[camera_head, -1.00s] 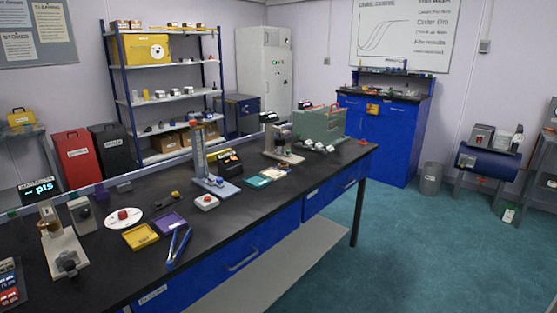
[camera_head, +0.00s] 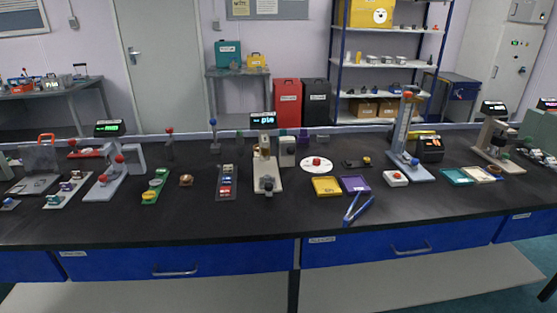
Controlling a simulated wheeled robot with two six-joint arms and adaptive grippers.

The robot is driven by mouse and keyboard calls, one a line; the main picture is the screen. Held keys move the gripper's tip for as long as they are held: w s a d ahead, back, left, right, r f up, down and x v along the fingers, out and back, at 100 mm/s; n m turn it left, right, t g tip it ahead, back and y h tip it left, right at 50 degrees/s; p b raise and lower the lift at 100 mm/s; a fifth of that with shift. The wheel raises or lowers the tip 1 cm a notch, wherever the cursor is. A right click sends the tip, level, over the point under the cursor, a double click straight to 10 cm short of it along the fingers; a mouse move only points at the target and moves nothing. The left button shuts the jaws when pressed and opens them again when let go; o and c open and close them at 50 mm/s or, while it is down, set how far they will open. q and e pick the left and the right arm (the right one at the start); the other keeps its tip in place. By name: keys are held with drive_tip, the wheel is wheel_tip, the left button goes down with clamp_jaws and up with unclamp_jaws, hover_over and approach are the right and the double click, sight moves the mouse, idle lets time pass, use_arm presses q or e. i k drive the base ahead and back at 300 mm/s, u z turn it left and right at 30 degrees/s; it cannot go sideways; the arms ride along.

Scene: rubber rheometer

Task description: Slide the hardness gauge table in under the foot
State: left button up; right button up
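A cream bench instrument with a lit display reading "pts" (camera_head: 262,121) stands near the middle of the bench and looks like the hardness gauge (camera_head: 267,172). It has an upright column at the back and a long cream base running towards me. A dark round part (camera_head: 268,190) sits at the front end of the base. The foot and the table are too small to tell apart clearly, and I cannot tell how far in the table is. Neither gripper is in view.
The black bench (camera_head: 240,225) has a clear front strip. Close to the gauge are a rack of small pieces (camera_head: 227,182), a grey-green block (camera_head: 287,152), a white dish (camera_head: 316,164), a yellow tray (camera_head: 326,186), a purple tray (camera_head: 354,183) and blue tongs (camera_head: 357,210).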

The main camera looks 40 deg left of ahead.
sight(269, 186)
drive_tip(key=u, duration=2)
drive_tip(key=k, duration=1.25)
drive_tip(key=z, duration=0.25)
drive_tip(key=i, duration=0.7)
drive_tip(key=z, duration=0.55)
drive_tip(key=i, duration=0.9)
drive_tip(key=u, duration=0.5)
